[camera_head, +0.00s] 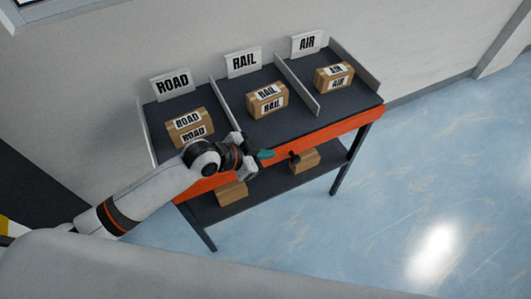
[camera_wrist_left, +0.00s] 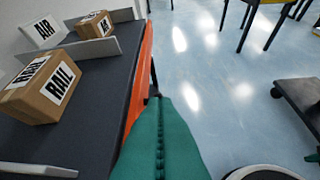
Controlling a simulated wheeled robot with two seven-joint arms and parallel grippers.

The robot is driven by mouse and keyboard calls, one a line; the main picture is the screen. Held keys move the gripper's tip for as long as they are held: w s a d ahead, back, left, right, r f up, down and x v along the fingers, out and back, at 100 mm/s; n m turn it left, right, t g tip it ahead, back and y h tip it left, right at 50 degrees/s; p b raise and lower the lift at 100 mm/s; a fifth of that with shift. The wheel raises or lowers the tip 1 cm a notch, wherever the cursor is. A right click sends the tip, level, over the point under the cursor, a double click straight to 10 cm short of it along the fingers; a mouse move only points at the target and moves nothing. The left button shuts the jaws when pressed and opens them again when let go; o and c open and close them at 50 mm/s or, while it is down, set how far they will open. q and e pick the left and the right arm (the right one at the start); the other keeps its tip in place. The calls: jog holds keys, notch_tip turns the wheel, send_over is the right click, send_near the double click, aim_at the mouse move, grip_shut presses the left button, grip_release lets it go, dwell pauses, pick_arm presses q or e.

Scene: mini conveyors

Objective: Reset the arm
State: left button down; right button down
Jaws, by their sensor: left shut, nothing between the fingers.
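My left gripper (camera_head: 266,154) is in front of the middle of the table's orange front edge in the head view, below the RAIL box. Its teal fingers (camera_wrist_left: 160,140) are pressed together with nothing between them in the left wrist view. My left arm reaches in from the lower left. The RAIL box (camera_head: 267,100) sits in the middle lane, the ROAD box (camera_head: 190,126) in the left lane and the AIR box (camera_head: 334,78) in the right lane. The RAIL box (camera_wrist_left: 45,89) and AIR box (camera_wrist_left: 95,25) also show in the wrist view. My right gripper is not in view.
The dark table has an orange front edge (camera_head: 334,128) and upright lane dividers (camera_head: 297,87). Signs for ROAD (camera_head: 172,84), RAIL (camera_head: 243,61) and AIR (camera_head: 306,42) stand at the back. Two boxes lie on the lower shelf (camera_head: 262,198). Blue floor is clear at right.

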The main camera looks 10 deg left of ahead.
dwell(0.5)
pick_arm(q)
jog(key=s+a+f+n+g+y, duration=0.15)
jog(key=s+a+n+y, duration=0.35)
jog(key=s, duration=0.6)
jog(key=s+a+n+g+y, duration=0.2)
jog(key=s+a+n+y, duration=0.15)
jog(key=s+a, duration=0.6)
notch_tip(320, 180, down, 28)
jog(key=s+d+g, duration=0.2)
jog(key=s, duration=0.1)
jog(key=s+a+f, duration=0.3)
jog(key=s+f, duration=1.1)
jog(key=s, duration=0.1)
jog(key=shift+s+f+g, duration=0.35)
jog(key=shift+g, duration=0.1)
